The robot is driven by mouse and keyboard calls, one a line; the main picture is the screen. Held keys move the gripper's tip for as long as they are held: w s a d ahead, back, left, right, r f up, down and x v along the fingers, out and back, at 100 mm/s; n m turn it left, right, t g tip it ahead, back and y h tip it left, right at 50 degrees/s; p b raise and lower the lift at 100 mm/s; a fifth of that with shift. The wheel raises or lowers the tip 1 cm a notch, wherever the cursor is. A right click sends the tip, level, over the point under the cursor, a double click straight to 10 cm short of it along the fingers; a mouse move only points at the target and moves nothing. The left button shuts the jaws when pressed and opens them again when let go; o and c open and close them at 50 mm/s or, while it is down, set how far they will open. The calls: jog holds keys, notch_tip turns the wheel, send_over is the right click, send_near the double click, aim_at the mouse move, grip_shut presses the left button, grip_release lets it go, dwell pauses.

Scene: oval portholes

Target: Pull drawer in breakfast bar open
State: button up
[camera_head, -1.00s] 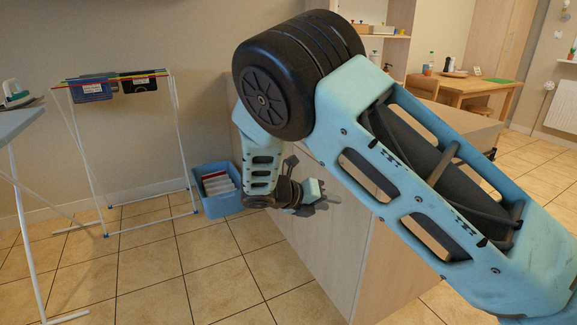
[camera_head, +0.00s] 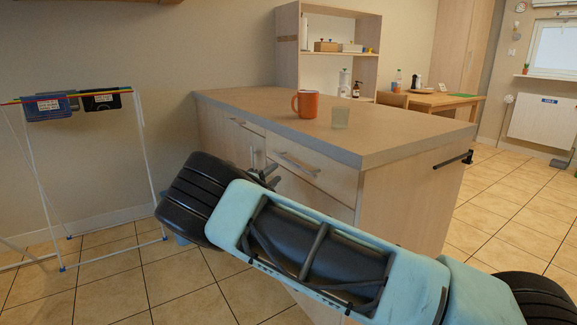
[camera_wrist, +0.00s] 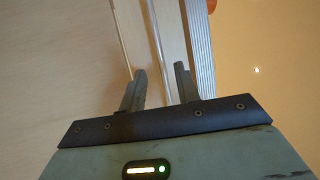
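The breakfast bar (camera_head: 390,195) has a pale wood body and a grey-brown worktop. Two drawers sit under the worktop: a left drawer (camera_head: 222,112) and a right drawer (camera_head: 335,182), each with a bar handle. Both look closed. My gripper (camera_head: 264,170) is in front of the bar, near the left end of the right drawer's handle (camera_head: 299,165); my arm hides part of it. In the wrist view my gripper (camera_wrist: 162,76) is open, fingers apart. A thin bar (camera_wrist: 155,42), seemingly a handle, runs between the fingers in the picture; contact cannot be told.
An orange mug (camera_head: 305,103) and a glass (camera_head: 340,117) stand on the worktop. A black rail (camera_head: 453,161) sticks out from the bar's right end. A drying rack (camera_head: 85,170) stands at the left.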

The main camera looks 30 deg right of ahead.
aim_at(289, 162)
jog(key=b+x, duration=0.1)
jog(key=x, duration=0.8)
jog(key=shift+d, duration=0.1)
grip_shut()
